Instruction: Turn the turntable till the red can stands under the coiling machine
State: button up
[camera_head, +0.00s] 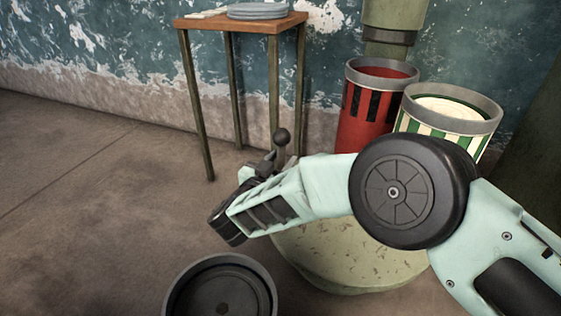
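The red can (364,133), with black slots and a grey rim, stands upright on the far side. A green-and-white striped can (405,124) filled with pale material stands to its right. The pale green round turntable (345,268) shows below my arm, which hides much of it. The olive coiling machine (394,13) hangs at the top edge, above and behind the red can in the picture; I cannot tell their exact alignment.
A wooden table (240,24) with thin legs and a stack of grey plates (258,11) stands against the peeling wall. A dark round open container (222,264) with a grey rim is at the bottom edge. The concrete floor at left is clear.

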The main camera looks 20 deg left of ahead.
jog(key=s+p, duration=0.5)
jog(key=s, duration=1.2)
jog(key=shift+s+a+p, duration=0.2)
jog(key=shift+a+p, duration=0.1)
jog(key=shift+a, duration=0.1)
jog(key=w+a+r+n+g+y, duration=0.35)
jog(key=w+r+y, duration=0.25)
jog(key=r+y, duration=0.3)
jog(key=d+r+n+g+y, duration=0.1)
jog(key=d+r+n+g, duration=0.25)
jog(key=r+g, duration=0.3)
jog(key=s+d+g+h, duration=0.3)
jog(key=s+d, duration=0.3)
jog(key=d, duration=0.7)
jog(key=s+d+n+g+h+p, duration=0.1)
jog(key=s+d+g+h, duration=0.15)
jog(key=s+d, duration=0.7)
jog(key=s+d+g+h, duration=0.2)
jog(key=d+g+h, duration=0.15)
jog(key=d, duration=1.35)
notch_tip(320, 180, up, 36)
jog(key=a+t+p, duration=0.1)
jog(key=p, duration=3.4)
jog(key=shift+p, duration=0.4)
